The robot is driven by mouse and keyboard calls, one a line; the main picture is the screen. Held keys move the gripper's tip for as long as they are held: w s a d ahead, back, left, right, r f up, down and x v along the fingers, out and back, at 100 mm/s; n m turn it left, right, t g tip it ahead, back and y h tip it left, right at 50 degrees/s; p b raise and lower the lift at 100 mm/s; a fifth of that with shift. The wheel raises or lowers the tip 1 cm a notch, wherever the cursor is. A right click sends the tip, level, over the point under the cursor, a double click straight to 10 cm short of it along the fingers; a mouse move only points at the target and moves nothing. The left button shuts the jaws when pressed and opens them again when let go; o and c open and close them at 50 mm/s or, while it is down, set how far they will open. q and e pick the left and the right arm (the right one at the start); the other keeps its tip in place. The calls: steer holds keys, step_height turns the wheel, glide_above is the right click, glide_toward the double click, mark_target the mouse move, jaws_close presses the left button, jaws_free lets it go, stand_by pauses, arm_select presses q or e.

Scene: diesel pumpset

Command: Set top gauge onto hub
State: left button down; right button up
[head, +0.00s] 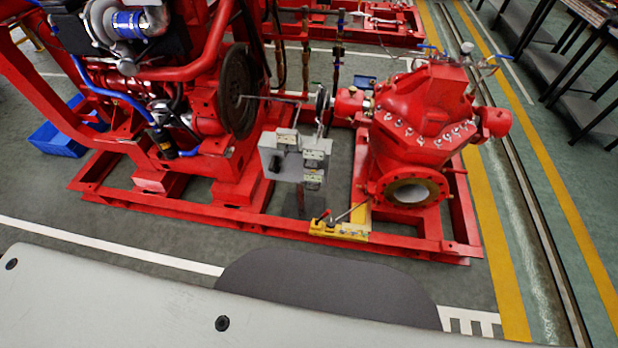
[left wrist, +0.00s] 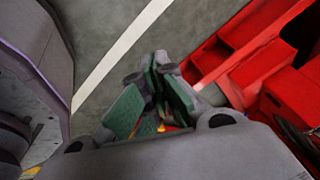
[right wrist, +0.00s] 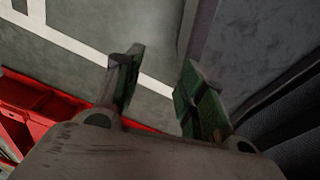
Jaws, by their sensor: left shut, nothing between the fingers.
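In the head view, the coupling area between the engine flywheel (head: 238,92) and the red pump (head: 418,125) shows a small dark disc (head: 322,103) beside a red cylindrical housing (head: 349,104). Which part is the hub I cannot tell for sure. A grey stand (head: 270,153) in front of the coupling carries several small pale and dark items; the top gauge cannot be picked out with certainty. Neither gripper shows in the head view. My left gripper (left wrist: 158,85) is shut and empty, over the floor near the red frame. My right gripper (right wrist: 157,78) is open and empty.
The red base frame (head: 230,212) runs across the front of the pumpset. A yellow bracket with levers (head: 338,231) sits on its front rail. A blue bin (head: 60,138) is at left. Dark benches (head: 560,72) stand at right.

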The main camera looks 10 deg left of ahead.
arm_select(q)
steer(key=w+d+r+m+t+h+b, duration=0.2)
steer(key=w+r+m+t+h+b, duration=0.35)
steer(key=w+r, duration=1.45)
steer(key=w+d+r+m+h+b, duration=0.1)
steer(key=d+r+m+h+b, duration=0.1)
steer(key=d+r+m, duration=0.5)
steer(key=w+d+r+m+h+b, duration=0.2)
steer(key=d+r+m, duration=0.5)
steer(key=r, duration=0.6)
steer(key=shift+w+d+r+t+h+b, duration=0.2)
steer(key=shift+d+r+t+h+b, duration=0.25)
steer(key=shift+d+h, duration=0.8)
arm_select(e)
steer(key=w+a+r, duration=0.3)
steer(key=w, duration=0.4)
steer(key=w+a+r, duration=0.4)
steer(key=w, duration=0.3)
steer(key=shift+w+a+t+y, duration=0.25)
steer(key=shift+w+t+y, duration=0.05)
steer(key=shift+w+t, duration=0.1)
arm_select(q)
steer(key=shift+w+d+f, duration=0.1)
steer(key=shift+w+f, duration=0.05)
arm_select(e)
steer(key=shift+r, duration=0.1)
